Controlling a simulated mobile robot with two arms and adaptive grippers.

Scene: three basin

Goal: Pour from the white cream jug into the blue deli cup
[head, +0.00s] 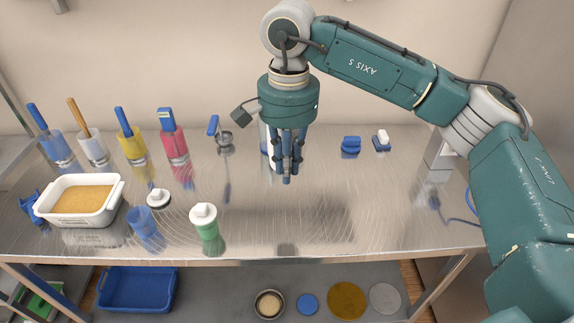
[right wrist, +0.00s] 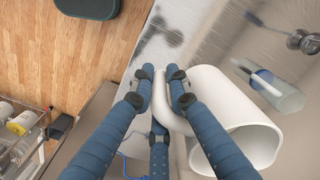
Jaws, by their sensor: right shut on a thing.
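The white cream jug (right wrist: 238,135) shows large and close in the right wrist view, with its wide mouth toward the lower right. My right gripper (right wrist: 163,88) has its blue fingers closed around the jug's handle. In the head view my right gripper (head: 287,172) points down over the middle of the table, and the jug is mostly hidden behind it. The blue deli cup (head: 146,229) stands at the table's front left, well left of my right gripper. My left gripper is not seen.
A green cup with a white lid (head: 207,229) stands right of the blue cup, and a black-and-white item (head: 158,198) sits behind it. A white dish (head: 79,213) lies at left. Several tool holders line the back. The table's right front is clear.

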